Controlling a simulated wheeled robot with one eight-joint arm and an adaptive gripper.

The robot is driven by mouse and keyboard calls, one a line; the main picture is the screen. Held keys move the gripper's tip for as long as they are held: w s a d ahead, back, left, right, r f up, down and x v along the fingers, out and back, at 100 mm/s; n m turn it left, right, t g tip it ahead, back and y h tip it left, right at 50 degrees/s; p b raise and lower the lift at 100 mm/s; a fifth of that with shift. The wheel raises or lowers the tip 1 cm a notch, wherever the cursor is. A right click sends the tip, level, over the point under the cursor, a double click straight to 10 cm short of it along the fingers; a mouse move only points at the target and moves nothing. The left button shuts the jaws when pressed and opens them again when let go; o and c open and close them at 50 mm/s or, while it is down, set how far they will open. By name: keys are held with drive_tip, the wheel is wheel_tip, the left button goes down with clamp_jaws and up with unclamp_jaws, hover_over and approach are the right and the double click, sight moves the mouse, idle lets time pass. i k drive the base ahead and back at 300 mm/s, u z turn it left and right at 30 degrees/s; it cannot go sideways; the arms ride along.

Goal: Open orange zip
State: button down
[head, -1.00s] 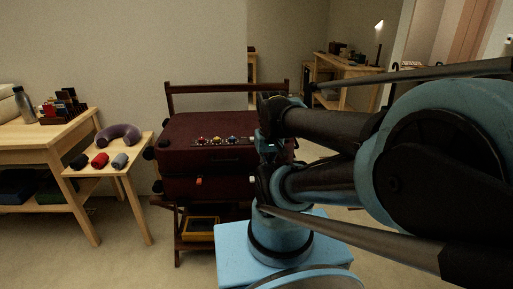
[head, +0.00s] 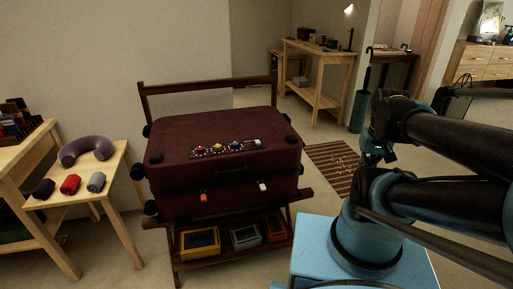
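A dark red suitcase (head: 214,151) lies closed on a dark wooden rack in the middle of the head view. The orange zip (head: 204,196) is a small orange tab on the suitcase's front seam, left of centre. A white tab (head: 263,186) sits on the same seam further right. My gripper (head: 374,150) seems to be the dark part at the end of my folded blue and black arm, right of the suitcase and apart from it. Its fingers are too small and dark to tell whether they are open.
The rack's lower shelf (head: 205,258) holds a yellow-rimmed box (head: 200,242) and other small boxes. A small wooden table (head: 112,176) at left bears a purple neck pillow (head: 86,149) and rolled cloths. A striped rug (head: 332,168) lies behind my arm. Floor in front of the rack is partly clear.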

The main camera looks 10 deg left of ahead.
sight(204, 199)
drive_tip(key=z, duration=0.6)
drive_tip(key=k, duration=2.4)
drive_tip(key=u, duration=1.35)
drive_tip(key=i, duration=1.45)
drive_tip(key=z, duration=0.3)
